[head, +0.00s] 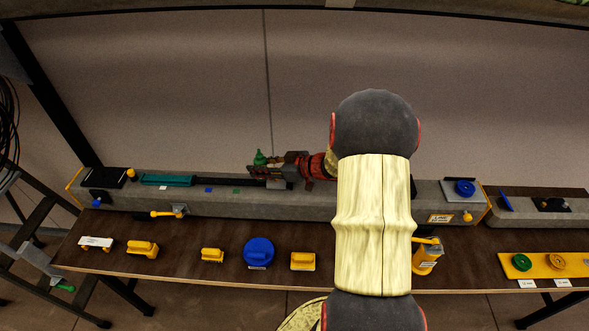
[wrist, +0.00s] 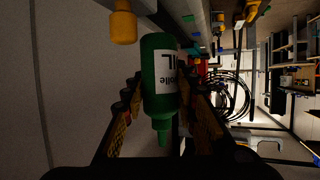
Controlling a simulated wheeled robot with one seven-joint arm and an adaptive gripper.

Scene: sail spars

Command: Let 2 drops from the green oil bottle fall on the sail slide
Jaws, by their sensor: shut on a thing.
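The green oil bottle (wrist: 160,85) fills the middle of the wrist view, its white label partly readable and its narrow nozzle pointing to the bottom of that picture. My gripper (wrist: 163,105) is shut on it, with a finger on each side. I cannot tell for certain which part is the sail slide.
The grey beam (head: 315,206) spans the back of the dark bench (head: 190,252). A teal bar (head: 168,180) lies on its left part. Yellow blocks (head: 142,248) and a blue round piece (head: 258,251) stand in front. My arm hides the bench right of centre.

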